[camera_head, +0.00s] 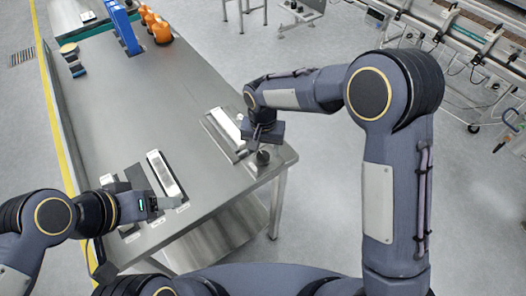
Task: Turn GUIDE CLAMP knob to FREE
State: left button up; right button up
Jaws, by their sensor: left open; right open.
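A small dark round knob (263,158) sits near the right front corner of the steel table. I take it to be the GUIDE CLAMP knob, but no label or FREE mark is legible. My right gripper (260,143) points down just above and behind the knob; I cannot tell whether its fingers touch it. It is open, with its fingers partly hidden by its own body. My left gripper (172,203) is open and empty over the table's left front part, far from the knob.
A flat metal fixture with a white strip (226,125) lies beside my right gripper. A black-framed white piece (164,174) and dark plates lie near my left gripper. Orange parts (161,31) and a blue rack (124,27) stand at the far end. The table's middle is clear.

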aim_at(263, 157)
jog(key=shift+f, duration=1.2)
jog(key=c, duration=1)
